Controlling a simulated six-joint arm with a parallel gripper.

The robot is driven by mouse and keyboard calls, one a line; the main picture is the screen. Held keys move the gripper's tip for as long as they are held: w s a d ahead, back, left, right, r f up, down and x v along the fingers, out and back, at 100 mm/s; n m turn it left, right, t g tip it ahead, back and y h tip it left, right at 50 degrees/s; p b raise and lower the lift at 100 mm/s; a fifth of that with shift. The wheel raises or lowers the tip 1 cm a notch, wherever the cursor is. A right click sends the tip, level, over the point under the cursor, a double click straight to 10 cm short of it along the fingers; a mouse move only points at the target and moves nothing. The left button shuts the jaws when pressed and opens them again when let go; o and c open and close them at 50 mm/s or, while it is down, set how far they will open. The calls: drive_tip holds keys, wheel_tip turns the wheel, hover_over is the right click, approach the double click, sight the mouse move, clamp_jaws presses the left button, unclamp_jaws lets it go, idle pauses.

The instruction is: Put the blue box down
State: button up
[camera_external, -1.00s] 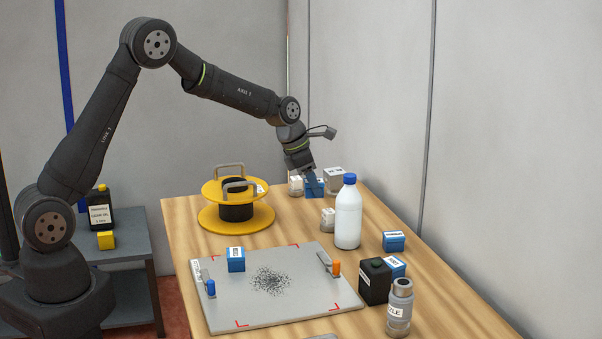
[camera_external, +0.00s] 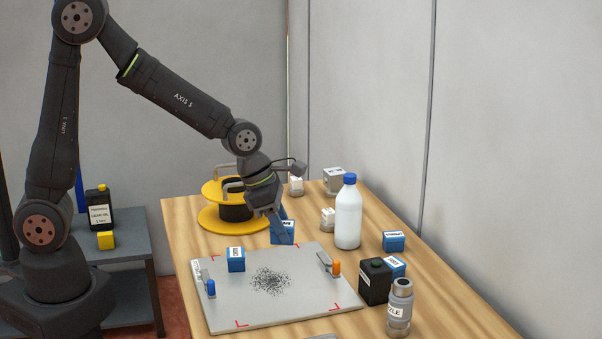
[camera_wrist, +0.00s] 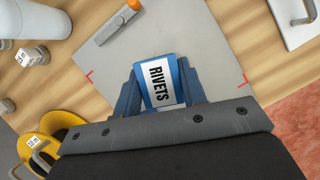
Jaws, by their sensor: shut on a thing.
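A blue box (camera_external: 281,236) is held in my gripper (camera_external: 284,222), whose fingers are shut on its sides. The wrist view shows the box (camera_wrist: 161,82) with a white label reading RIVETS, between the fingers of my gripper (camera_wrist: 160,92). In the external view it appears at the far edge of the grey plate (camera_external: 240,307); its height above the surface is hard to tell. Another blue box (camera_external: 236,262) stands on the plate's left part.
A yellow spool (camera_external: 215,222) stands behind the plate on the left. A white bottle with a blue cap (camera_external: 348,218) stands right of my gripper. The plate has dark specks and toggle clamps (camera_external: 335,267).

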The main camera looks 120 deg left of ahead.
drive_tip(key=shift+s+d, duration=0.1)
drive_tip(key=shift+d, duration=0.8)
drive_tip(key=shift+s+d+f, duration=0.1)
drive_tip(key=shift+s+f, duration=0.05)
drive_tip(key=s+a+f, duration=0.1)
drive_tip(key=a+f, duration=0.1)
drive_tip(key=a, duration=0.1)
drive_tip(key=s+a+f, duration=0.1)
drive_tip(key=a+f, duration=0.1)
drive_tip(key=a, duration=0.2)
drive_tip(key=s+a+f, duration=0.1)
drive_tip(key=a+f, duration=0.1)
drive_tip(key=a, duration=0.1)
drive_tip(key=shift+a+f, duration=0.35)
drive_tip(key=shift+f, duration=2.05)
drive_tip(key=shift+f, duration=0.15)
drive_tip(key=o, duration=1)
drive_tip(key=shift+o, duration=0.2)
